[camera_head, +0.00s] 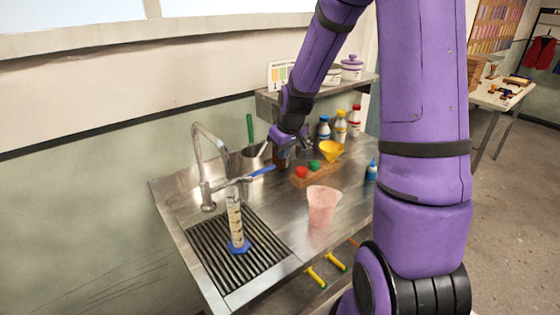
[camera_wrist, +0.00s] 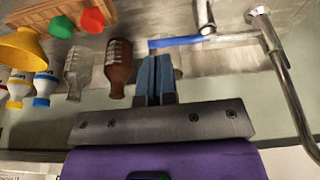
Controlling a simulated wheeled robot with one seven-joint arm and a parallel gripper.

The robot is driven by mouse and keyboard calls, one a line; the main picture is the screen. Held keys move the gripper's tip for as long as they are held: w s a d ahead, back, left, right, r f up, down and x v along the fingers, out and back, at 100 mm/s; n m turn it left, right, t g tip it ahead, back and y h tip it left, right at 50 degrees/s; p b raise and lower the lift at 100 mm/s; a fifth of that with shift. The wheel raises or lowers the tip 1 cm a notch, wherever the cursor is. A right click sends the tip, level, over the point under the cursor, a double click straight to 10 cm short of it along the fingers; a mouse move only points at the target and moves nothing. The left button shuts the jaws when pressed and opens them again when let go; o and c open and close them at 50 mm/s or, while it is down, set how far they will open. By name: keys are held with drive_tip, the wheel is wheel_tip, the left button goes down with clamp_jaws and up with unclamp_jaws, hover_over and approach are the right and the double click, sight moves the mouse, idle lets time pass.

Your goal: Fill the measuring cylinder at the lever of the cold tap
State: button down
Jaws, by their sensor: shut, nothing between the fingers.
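The measuring cylinder (camera_head: 236,218) stands upright on its blue foot on the ribbed drain, under the spout of the tap (camera_head: 197,150). I cannot tell its fill level. The tap's blue lever (camera_head: 262,170) points right; it also shows in the wrist view (camera_wrist: 176,41), with the curved tap pipe (camera_wrist: 283,75) to its right. My gripper (camera_wrist: 155,60) is shut and empty, its blue-grey fingertips close to the lever's free end. I cannot tell whether they touch. In the head view, the fingers are hard to make out beside the lever.
A brown bottle (camera_wrist: 119,68) and a clear bottle (camera_wrist: 78,68) stand close beside my fingers. A wooden block with red and green stoppers (camera_head: 320,176), a yellow funnel (camera_head: 331,151) and a pink beaker (camera_head: 321,207) stand right of the sink. A steel pot (camera_head: 250,157) is behind.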

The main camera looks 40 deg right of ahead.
sight(268, 169)
drive_tip(key=w+f, duration=0.5)
drive_tip(key=f, duration=0.2)
drive_tip(key=shift+a+f+m, duration=0.35)
drive_tip(key=shift+m, duration=0.05)
idle(0.9)
drive_tip(key=shift+w, duration=0.65)
